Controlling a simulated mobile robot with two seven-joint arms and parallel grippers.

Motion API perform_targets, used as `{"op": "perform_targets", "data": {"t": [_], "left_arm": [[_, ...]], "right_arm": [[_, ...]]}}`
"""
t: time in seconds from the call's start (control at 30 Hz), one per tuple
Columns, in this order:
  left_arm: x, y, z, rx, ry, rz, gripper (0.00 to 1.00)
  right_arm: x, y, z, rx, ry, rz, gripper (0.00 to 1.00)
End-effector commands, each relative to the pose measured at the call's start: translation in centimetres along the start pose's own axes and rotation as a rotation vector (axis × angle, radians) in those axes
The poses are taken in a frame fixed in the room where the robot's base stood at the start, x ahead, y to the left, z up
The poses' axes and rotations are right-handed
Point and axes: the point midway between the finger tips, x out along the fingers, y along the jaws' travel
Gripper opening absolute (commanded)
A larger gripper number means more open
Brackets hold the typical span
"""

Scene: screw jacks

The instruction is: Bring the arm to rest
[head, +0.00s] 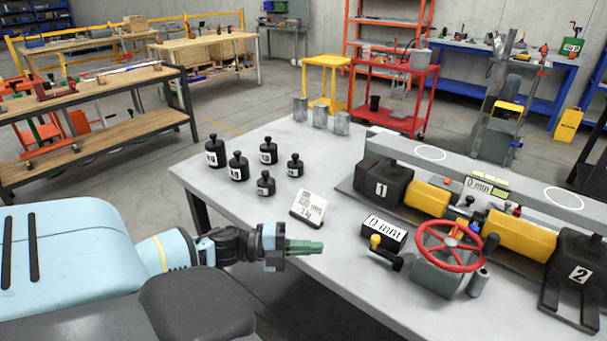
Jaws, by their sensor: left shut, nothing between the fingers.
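My left gripper (306,247) comes in from the left on a pale blue arm. Its green fingers are shut and empty, pointing right, at the front left edge of the grey table (335,251). The screw jack unit stands at the table's right, with a red handwheel (449,247), yellow blocks (427,197) and black blocks marked 1 (383,184) and 2 (578,262). My right gripper does not show.
Several black weights (238,167) stand on the table's left part, with a white card (309,208) in front of them. Grey cylinders (320,116) stand at the back corner. Behind are a red cart (396,92), a yellow stool (327,79) and workbenches.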

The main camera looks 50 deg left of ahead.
Motion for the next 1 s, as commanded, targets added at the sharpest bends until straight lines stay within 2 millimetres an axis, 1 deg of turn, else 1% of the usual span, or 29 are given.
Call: {"op": "perform_targets", "data": {"t": [0.03, 0.2, 0.63, 0.73, 0.77, 0.87, 0.97, 1.0], "left_arm": [[-0.5, 0.1, 0.0, -0.001, 0.0, 0.002, 0.0], [-1.4, 0.0, 0.1, 0.0, 0.001, 0.001, 0.0], [-1.5, -0.1, 0.1, 0.001, 0.0, 0.0, 0.0], [-1.5, 0.3, -0.3, -0.026, -0.013, -0.003, 0.0], [-1.6, 0.7, -0.5, -0.048, -0.025, -0.004, 0.0], [-1.8, 2.7, -2.2, -0.183, -0.101, -0.012, 0.0], [-2.5, 5.8, -5.1, -0.403, -0.231, -0.014, 0.0], [-2.9, 7.2, -6.6, -0.505, -0.292, -0.012, 0.0]], "right_arm": [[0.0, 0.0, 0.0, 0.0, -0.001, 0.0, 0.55], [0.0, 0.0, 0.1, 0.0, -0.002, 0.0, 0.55], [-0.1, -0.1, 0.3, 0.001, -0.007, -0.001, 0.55], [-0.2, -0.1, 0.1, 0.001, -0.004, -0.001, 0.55], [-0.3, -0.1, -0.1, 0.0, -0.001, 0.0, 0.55], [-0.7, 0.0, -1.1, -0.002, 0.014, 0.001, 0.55], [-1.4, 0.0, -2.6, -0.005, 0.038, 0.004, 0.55], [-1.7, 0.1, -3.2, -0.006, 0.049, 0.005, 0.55]]}}
